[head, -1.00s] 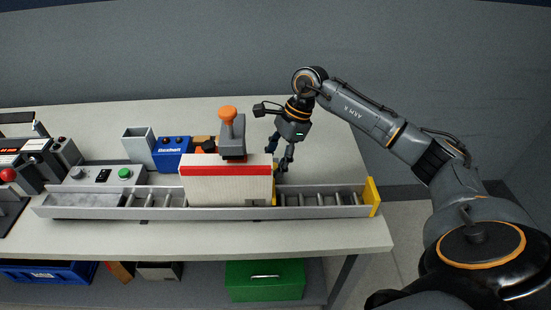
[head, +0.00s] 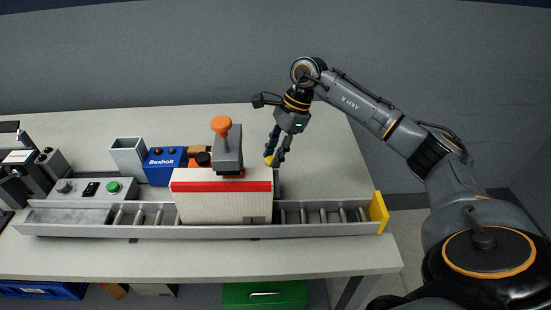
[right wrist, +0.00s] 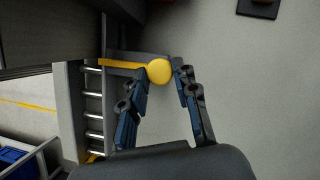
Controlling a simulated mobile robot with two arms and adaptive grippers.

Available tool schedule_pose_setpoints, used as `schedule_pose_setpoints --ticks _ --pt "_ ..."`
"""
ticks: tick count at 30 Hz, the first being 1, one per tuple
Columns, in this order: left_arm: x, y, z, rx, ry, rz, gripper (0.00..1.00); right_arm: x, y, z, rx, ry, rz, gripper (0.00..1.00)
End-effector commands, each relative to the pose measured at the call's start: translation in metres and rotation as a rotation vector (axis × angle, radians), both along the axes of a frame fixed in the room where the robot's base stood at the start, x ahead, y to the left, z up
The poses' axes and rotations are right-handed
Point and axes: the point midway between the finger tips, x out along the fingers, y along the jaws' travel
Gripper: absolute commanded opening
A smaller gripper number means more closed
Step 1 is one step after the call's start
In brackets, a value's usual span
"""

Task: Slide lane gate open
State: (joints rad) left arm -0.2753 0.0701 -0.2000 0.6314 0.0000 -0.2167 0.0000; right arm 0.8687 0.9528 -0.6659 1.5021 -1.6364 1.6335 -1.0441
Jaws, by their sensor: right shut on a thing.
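The lane gate (right wrist: 122,64) shows in the right wrist view as a yellow bar with a round yellow knob (right wrist: 159,71) at its end. The bar runs from the edge of the roller lane (right wrist: 95,112) out to the side. My right gripper (right wrist: 164,74) is shut on the knob. In the head view, my right gripper (head: 275,160) is behind the lane (head: 320,232), with a bit of the yellow knob (head: 269,161) at its fingertips. The rest of the gate is mostly hidden there by a white box with a red band (head: 222,207).
An orange-handled grey tool (head: 228,158) stands above the white box. A blue box (head: 166,165), a grey bin (head: 127,157) and a button panel (head: 95,189) are to the left. A yellow end plate (head: 379,212) closes the lane's right end. The table's back right is clear.

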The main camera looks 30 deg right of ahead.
Motion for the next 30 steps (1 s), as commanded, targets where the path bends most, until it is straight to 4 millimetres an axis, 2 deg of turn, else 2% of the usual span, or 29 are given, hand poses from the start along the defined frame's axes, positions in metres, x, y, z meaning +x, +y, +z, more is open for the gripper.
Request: schedule_pose_setpoints --ticks 2,7,8,11,16,20,22,26,30 --pt "-0.004 0.001 -0.001 0.001 0.006 0.0 0.0 0.002 -0.003 0.001 -0.005 -0.006 -0.007 0.0" --pt "-0.029 0.01 -0.002 0.014 0.042 -0.003 0.0 0.002 -0.003 0.002 -0.004 -0.007 -0.008 0.0" --pt "-0.033 0.011 -0.002 0.015 0.048 -0.003 0.0 0.002 -0.003 0.002 -0.004 -0.008 -0.008 0.33" --pt "-0.041 0.012 -0.003 0.016 0.06 -0.003 0.0 0.002 -0.003 0.002 -0.003 -0.008 -0.007 0.52" --pt "-0.039 0.012 -0.003 0.017 0.058 -0.003 0.0 0.001 -0.002 0.002 -0.003 -0.005 -0.005 0.52" --pt "-0.022 0.011 -0.001 0.014 0.03 -0.003 0.0 0.001 -0.003 0.003 -0.003 -0.003 -0.004 0.52" --pt "-0.022 0.01 -0.001 0.013 0.031 -0.002 0.0 0.001 -0.004 0.006 -0.003 -0.004 -0.004 0.52" --pt "-0.024 0.01 -0.002 0.013 0.035 -0.002 0.0 0.001 -0.011 0.023 -0.003 -0.006 -0.006 0.52" --pt "-0.025 0.01 -0.002 0.012 0.036 -0.002 0.0 -0.001 -0.022 0.05 -0.002 -0.008 -0.007 0.52"
